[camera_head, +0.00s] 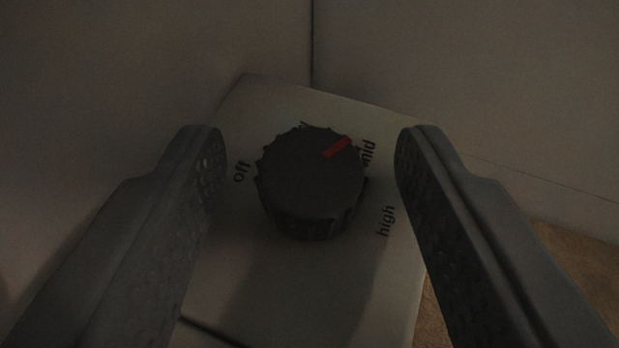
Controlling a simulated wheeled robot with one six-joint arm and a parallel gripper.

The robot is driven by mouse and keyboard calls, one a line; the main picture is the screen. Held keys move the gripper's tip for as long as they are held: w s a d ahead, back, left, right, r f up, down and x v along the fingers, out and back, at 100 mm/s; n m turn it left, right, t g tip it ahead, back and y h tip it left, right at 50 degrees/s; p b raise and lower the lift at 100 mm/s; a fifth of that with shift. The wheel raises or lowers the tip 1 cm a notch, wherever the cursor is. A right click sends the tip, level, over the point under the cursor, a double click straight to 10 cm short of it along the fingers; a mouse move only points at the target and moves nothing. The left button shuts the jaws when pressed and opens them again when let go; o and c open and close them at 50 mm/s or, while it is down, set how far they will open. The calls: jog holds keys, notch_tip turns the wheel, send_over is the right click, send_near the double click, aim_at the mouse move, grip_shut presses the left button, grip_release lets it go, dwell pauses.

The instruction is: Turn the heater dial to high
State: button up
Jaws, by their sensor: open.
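The heater dial (308,190) is a dark, ridged round knob in the middle of the head camera view. It stands on the pale top of the heater (270,290). Its red pointer mark (337,147) points up and right, towards the label "mid" (369,152). The label "off" (241,171) is left of the dial, and "high" (385,221) is at its lower right. Another label behind the dial is mostly hidden. My gripper (308,150) is open, with one finger on each side of the dial and a visible gap on both sides.
Pale walls (480,80) meet in a corner close behind the heater. A brown floor (575,260) shows at the lower right. The scene is dim, and a shadow falls on the heater top in front of the dial.

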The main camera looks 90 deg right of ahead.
jog(key=v, duration=1.7)
jog(key=shift+a, duration=0.25)
